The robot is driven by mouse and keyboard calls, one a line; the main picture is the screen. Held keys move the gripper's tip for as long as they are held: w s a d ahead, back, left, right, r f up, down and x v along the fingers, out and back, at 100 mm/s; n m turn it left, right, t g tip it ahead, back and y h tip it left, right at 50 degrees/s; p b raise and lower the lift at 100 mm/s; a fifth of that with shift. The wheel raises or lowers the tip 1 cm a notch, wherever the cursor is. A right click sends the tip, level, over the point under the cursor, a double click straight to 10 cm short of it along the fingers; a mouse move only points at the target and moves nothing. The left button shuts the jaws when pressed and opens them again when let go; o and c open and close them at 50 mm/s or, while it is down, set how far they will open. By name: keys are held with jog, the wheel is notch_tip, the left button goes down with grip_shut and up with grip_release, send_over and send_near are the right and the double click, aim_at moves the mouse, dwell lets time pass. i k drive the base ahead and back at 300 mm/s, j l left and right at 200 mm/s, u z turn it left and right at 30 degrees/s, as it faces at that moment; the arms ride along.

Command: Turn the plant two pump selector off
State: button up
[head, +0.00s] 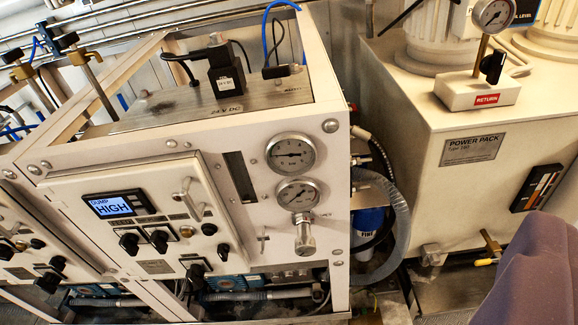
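A white control panel (70,200) on the front of a white framed cabinet carries a lit display (118,203), which reads HIGH with a smaller word above, apparently DUMP. Below the display are a black selector knob (129,243) and a second black knob (159,239). A smaller black knob (209,229) sits to their right, and another black knob (195,272) sits at the lower edge. A similar panel at the far left has black knobs too, including one (48,282). I cannot read the labels, so which knob is the plant two pump selector is unclear. My gripper is not in view.
Two round gauges (290,152) (297,193) and a metal valve (304,234) stand out right of the panel. A grey hose (400,225) hangs beside the cabinet. A cream power pack (450,120) fills the right. A dark purple-grey shape covers the lower right corner.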

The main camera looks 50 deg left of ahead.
aim_at(158, 240)
jog(key=u, duration=0.8)
